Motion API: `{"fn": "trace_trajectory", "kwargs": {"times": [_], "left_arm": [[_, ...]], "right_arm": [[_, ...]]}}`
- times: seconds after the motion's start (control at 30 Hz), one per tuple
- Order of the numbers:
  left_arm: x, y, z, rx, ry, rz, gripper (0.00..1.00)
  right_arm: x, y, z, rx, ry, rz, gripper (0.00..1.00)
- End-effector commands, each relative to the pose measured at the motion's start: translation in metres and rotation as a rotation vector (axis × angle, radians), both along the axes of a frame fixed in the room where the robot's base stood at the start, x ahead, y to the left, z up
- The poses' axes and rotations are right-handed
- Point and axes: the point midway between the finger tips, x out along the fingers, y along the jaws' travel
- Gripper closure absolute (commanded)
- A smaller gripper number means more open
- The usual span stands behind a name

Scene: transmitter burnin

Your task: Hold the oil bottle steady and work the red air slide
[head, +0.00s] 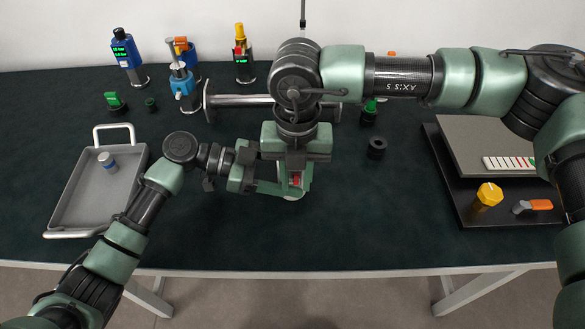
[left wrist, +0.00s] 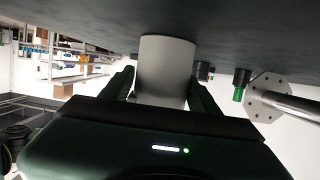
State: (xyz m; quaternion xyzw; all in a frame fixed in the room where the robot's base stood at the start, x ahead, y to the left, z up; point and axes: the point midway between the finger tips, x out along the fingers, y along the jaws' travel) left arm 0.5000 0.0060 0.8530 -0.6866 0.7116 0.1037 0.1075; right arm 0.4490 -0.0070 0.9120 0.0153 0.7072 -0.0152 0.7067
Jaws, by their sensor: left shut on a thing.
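The oil bottle is mostly hidden in the head view under my right gripper; a pale rounded edge (head: 294,197) shows below it. In the left wrist view it is a pale grey cylinder (left wrist: 165,62) between the fingers of my left gripper (left wrist: 164,92), which is shut on it from the side. In the head view my left gripper (head: 268,187) reaches in from the left. A small red part (head: 296,180), likely the red air slide, shows at the fingers of my right gripper (head: 295,172), which points down from above. Whether those fingers are closed on it is hidden.
A grey tray (head: 72,200) holding a small blue-and-white item stands left. Several fittings and a horizontal metal bar (head: 240,101) stand at the back. A black ring (head: 376,148) lies right of the grippers. A dark board (head: 462,195) with a yellow knob (head: 489,194) is at right. The front middle is clear.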

Motion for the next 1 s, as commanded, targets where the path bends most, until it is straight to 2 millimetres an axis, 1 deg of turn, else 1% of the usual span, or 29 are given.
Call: {"fn": "trace_trajectory", "kwargs": {"times": [0.53,0.63,1.0], "left_arm": [[0.000,0.000,-0.001,0.001,0.002,0.000,0.81],[0.000,0.000,-0.001,0.001,0.002,0.000,0.81],[0.000,0.000,-0.001,0.001,0.002,0.000,0.81]], "right_arm": [[0.000,0.000,0.042,0.001,-0.001,0.000,0.75],[0.000,0.000,0.046,0.000,0.000,0.000,0.75],[0.000,0.000,0.045,0.000,0.000,0.000,0.75]]}}
